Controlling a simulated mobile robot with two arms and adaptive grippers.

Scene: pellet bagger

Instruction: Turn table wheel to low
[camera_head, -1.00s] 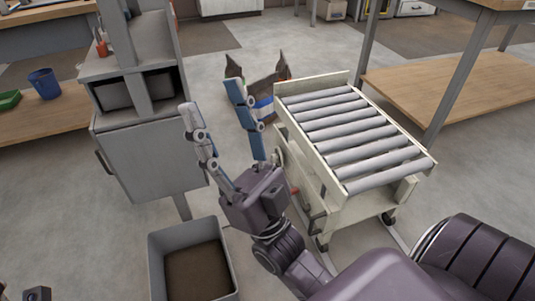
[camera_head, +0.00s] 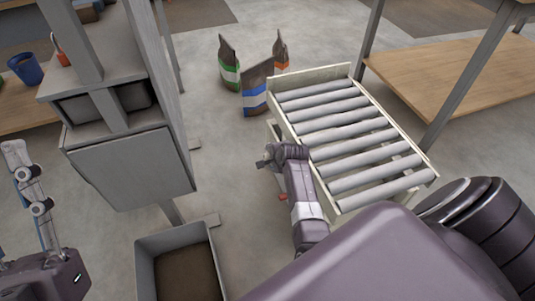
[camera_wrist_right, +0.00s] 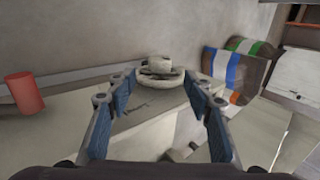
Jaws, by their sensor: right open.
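The table wheel (camera_wrist_right: 158,66) is a pale round handwheel with a raised hub, on a pale panel (camera_wrist_right: 135,115) of the roller table, in the right wrist view. My right gripper (camera_wrist_right: 158,83) is open, with one blue-padded finger on each side of the view and the wheel between and just beyond the tips. I cannot tell whether they touch it. In the head view my right arm reaches to the left side of the roller table (camera_head: 345,205); its fingers and the wheel are hidden there. My left gripper (camera_head: 22,195) is at the left edge, partly cut off, away from the table.
Several bags stand behind the table, including a green-banded bag (camera_head: 229,68) and a blue-banded bag (camera_head: 256,92). A red knob (camera_head: 283,197) sits beside my right arm. A grey cabinet (camera_head: 130,165) and an open bin (camera_head: 150,285) stand left; bare floor lies between.

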